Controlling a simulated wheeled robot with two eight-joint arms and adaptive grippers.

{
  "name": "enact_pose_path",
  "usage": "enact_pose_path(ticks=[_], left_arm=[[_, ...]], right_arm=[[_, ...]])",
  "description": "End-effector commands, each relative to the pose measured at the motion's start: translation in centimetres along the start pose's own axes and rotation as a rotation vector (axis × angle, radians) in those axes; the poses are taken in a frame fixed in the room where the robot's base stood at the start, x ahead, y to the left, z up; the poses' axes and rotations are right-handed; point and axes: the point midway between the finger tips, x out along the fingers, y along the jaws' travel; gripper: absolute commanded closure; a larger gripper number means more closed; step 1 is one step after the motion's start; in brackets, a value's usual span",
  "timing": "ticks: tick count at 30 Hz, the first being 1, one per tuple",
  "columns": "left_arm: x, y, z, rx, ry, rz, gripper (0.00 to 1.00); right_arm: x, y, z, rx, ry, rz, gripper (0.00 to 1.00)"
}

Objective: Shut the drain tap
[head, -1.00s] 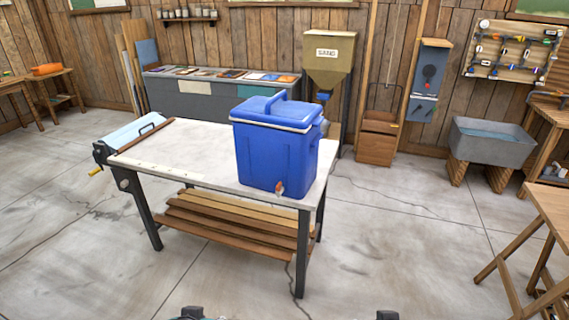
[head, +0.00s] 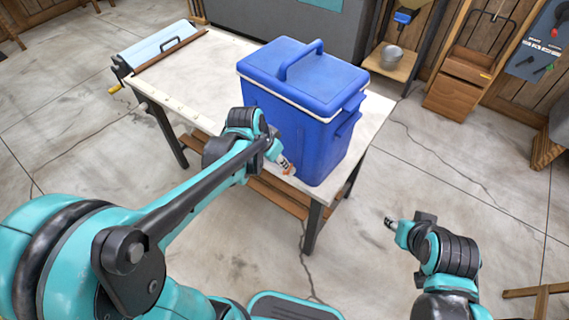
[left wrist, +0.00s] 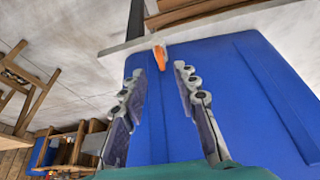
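A blue cooler (head: 300,105) with a white rim and a carry handle stands on the workbench (head: 190,75). Its drain tap (head: 287,168) is low on the front, whitish with orange-red, partly hidden by my left gripper (head: 275,155). In the left wrist view, the tap's orange lever (left wrist: 160,55) shows near the bench edge. My left gripper also shows there (left wrist: 160,70), its two fingers apart and empty, with the lever just beyond and between the tips. Contact cannot be told. My right gripper (head: 389,223) is over the floor, right of the bench; its finger gap is unclear.
A roller with a yellow crank (head: 115,88) is fixed at the bench's left end. Wooden slats (head: 275,190) form a lower shelf. A metal bucket (head: 391,57) and a wooden box (head: 462,85) stand behind right.

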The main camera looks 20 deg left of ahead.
Motion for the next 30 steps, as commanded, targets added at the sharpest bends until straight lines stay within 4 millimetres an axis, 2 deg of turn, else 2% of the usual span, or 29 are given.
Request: enact_pose_path(ticks=[12, 17, 25, 28, 30], left_arm=[[6.5, 0.0, 0.1, 0.002, 0.0, 0.001, 0.7], [7.5, 0.0, 0.0, 0.001, 0.0, 0.001, 0.7], [7.5, 0.0, 0.0, 0.0, 0.0, 0.001, 0.7], [7.5, 0.0, 0.0, 0.0, 0.0, 0.001, 0.96], [7.5, 0.0, 0.0, 0.001, 0.0, 0.001, 1.0]], right_arm=[[2.5, 0.0, 1.8, 0.0, 0.0, 0.0, 0.6], [2.8, 0.0, 2.0, 0.0, 0.0, 0.0, 0.6], [2.7, 0.0, 2.0, 0.0, 0.0, 0.0, 0.6], [2.7, 0.0, 2.0, 0.0, 0.0, 0.0, 0.6], [2.7, 0.0, 2.0, 0.0, 0.0, 0.0, 0.6]])
